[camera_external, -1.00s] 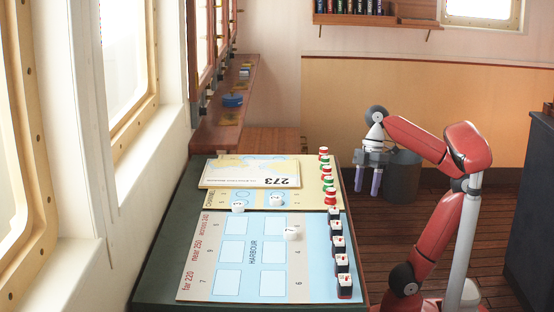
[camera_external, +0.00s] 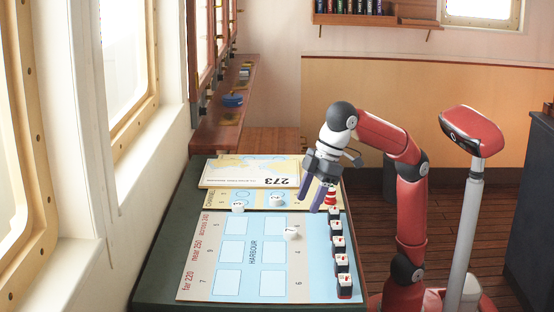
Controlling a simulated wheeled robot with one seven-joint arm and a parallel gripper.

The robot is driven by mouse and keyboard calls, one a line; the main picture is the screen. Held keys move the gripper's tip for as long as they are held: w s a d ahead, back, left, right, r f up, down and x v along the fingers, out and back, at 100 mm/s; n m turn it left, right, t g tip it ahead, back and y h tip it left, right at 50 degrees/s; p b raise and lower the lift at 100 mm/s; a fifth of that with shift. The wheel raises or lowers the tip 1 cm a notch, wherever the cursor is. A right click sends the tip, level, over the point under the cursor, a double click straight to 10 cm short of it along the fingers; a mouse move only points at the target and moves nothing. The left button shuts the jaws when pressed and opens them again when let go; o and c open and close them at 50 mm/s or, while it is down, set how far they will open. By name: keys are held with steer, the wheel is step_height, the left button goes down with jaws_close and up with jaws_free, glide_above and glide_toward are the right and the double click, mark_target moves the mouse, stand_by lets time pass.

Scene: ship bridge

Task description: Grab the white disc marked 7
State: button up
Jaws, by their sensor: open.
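Several small white discs lie on the board table. One disc (camera_external: 292,233) is on the harbour sheet right of its middle. Another disc (camera_external: 238,206) is at the sheet's upper edge, and a third disc (camera_external: 277,200) is on the sheet behind. Their dark marks are too small to read for certain, so I cannot tell which is the 7. My gripper (camera_external: 310,204) is open and empty, fingers tilted downward. It is above the table's right part, behind and to the right of the disc on the harbour sheet, and touches none of the discs.
A card marked 273 (camera_external: 250,172) lies at the back. The dark table border (camera_external: 170,240) is clear.

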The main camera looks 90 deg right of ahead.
mark_target(291, 232)
steer(key=x, duration=0.2)
steer(key=w+a+b+x, duration=0.1)
steer(key=x, duration=0.5)
steer(key=shift+w+a+r+b, duration=0.2)
steer(key=shift+r+b, duration=0.05)
steer(key=shift+b, duration=0.1)
steer(key=c, duration=1.1)
